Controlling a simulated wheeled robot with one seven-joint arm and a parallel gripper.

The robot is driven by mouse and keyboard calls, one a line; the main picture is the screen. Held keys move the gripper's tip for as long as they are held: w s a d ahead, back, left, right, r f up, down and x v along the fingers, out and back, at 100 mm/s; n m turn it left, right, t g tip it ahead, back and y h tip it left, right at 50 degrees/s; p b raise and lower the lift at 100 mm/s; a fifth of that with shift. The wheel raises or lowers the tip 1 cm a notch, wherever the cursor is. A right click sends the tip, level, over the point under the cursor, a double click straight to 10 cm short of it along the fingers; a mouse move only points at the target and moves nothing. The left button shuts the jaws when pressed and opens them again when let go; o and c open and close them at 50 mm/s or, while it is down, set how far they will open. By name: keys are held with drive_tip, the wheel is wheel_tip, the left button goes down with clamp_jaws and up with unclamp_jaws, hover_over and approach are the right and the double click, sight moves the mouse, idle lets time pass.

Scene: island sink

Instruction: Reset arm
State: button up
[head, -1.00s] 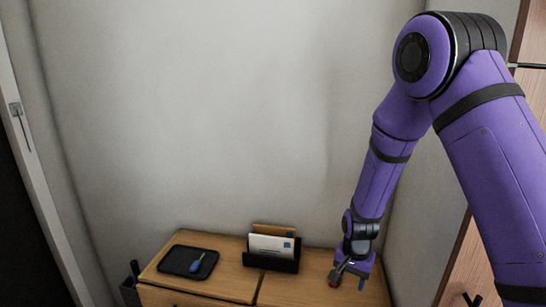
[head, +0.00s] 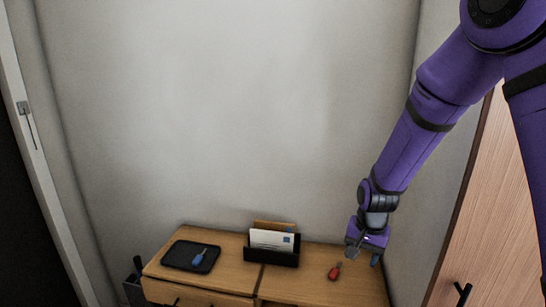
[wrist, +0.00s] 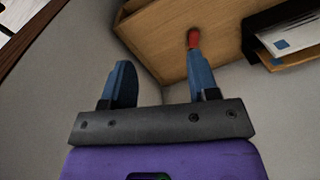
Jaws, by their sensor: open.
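My gripper (head: 364,257) is at the right end of the wooden cabinet top in the head view, above the surface. In the wrist view my gripper (wrist: 160,82) shows two blue fingers spread apart with nothing between them. A small red object (head: 335,271) lies on the cabinet top just left of the gripper. In the wrist view the red object (wrist: 193,39) shows past the tip of the right finger, which hides part of it.
The wooden cabinet (head: 300,287) stands against the wall. A black tray (head: 172,257) with a blue-handled item (head: 199,258) lies at its left. A black letter holder (head: 271,258) with envelopes (head: 270,239) stands mid-top. A tall wooden door (head: 480,230) is at right.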

drive_tip(key=s+d+r+n+t, duration=0.15)
drive_tip(key=s+r, duration=0.25)
drive_tip(key=r, duration=0.7)
drive_tip(key=s+d+r+n+t, duration=0.1)
drive_tip(key=s+d+r+n, duration=0.1)
drive_tip(key=s+r, duration=0.6)
drive_tip(key=s+d+r+n+t, duration=0.2)
drive_tip(key=s+d+r, duration=0.2)
drive_tip(key=s+r, duration=0.4)
drive_tip(key=s, duration=0.5)
drive_tip(key=shift+d+r, duration=0.15)
drive_tip(key=shift+r, duration=0.05)
